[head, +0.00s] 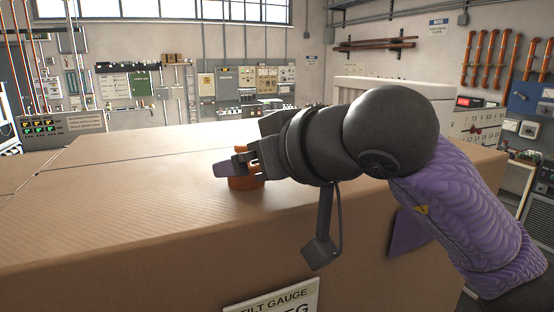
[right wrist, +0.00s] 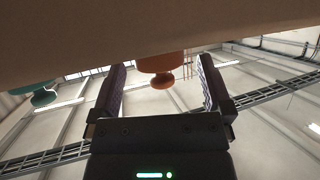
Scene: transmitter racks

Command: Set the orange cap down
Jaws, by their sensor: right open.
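The orange cap (head: 243,184) sits on top of the large cardboard box (head: 130,185), close to its front edge. In the right wrist view, which looks upside down, the orange cap (right wrist: 160,66) has a wide base against the box surface and a narrower knob. My right gripper (head: 240,165) is at the cap; in the wrist view its open fingers (right wrist: 160,75) stand on either side of the cap with a gap at both sides. The fingers partly hide the cap in the head view. My left gripper is not in view.
A teal knobbed cap (right wrist: 36,92) shows at the left of the right wrist view, on the same surface. The box top to the left of my gripper is clear. A "TILT GAUGE" label (head: 272,300) is on the box front. Panels and racks line the far wall.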

